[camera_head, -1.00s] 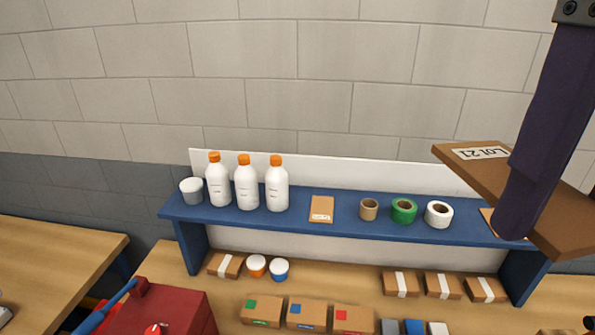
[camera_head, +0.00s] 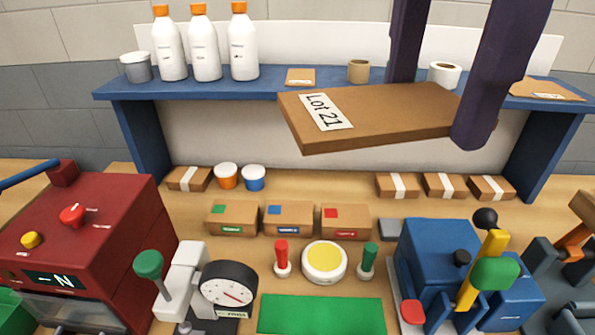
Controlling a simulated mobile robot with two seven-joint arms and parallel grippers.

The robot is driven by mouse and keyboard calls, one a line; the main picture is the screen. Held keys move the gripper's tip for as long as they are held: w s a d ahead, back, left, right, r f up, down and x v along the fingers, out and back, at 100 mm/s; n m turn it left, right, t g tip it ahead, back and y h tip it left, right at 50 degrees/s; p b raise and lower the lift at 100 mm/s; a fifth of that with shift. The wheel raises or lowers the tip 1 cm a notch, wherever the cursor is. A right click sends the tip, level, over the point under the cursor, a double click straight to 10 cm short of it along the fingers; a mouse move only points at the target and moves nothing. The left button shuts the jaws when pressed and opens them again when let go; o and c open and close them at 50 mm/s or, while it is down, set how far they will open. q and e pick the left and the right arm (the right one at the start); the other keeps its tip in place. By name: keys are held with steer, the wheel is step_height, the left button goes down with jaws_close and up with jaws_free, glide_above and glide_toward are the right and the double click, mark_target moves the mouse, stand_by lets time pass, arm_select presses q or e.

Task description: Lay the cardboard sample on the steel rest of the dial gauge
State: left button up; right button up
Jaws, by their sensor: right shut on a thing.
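The cardboard sample (camera_head: 385,118) is a flat brown slab with a white "Lot 21" label. My right gripper (camera_head: 436,108) is shut on its right part, one dark finger in front and one behind. It holds the sample in the air, before the blue shelf. The dial gauge (camera_head: 229,285) stands low on the bench, left of centre, with a white body, a round black-rimmed dial and a green knob. The sample is above it and to its right, well apart. I cannot clearly make out the steel rest near the bottom edge. My left gripper is not in view.
A red machine (camera_head: 80,245) stands left of the gauge, and a blue device with levers (camera_head: 440,260) stands right. A green mat (camera_head: 320,314), a yellow-topped button (camera_head: 324,261) and several small boxes lie between. Bottles and tape rolls stand on the blue shelf (camera_head: 290,87).

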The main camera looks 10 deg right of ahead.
steer(key=w+a+f+n+b, duration=0.2)
steer(key=a+f+n+b, duration=0.1)
steer(key=f+n+b, duration=1.1)
step_height(320, 180, down, 6)
steer(key=b, duration=0.5)
steer(key=shift+a+f+n, duration=0.2)
steer(key=shift+n, duration=0.1)
steer(key=shift+w, duration=0.1)
step_height(320, 180, down, 15)
steer(key=shift+f+b, duration=0.1)
steer(key=shift+b, duration=0.85)
step_height(320, 180, down, 4)
steer(key=shift+f+p, duration=0.15)
steer(key=shift+p, duration=0.2)
steer(key=shift+f, duration=0.15)
steer(key=shift+f, duration=0.3)
steer(key=o, duration=1.2)
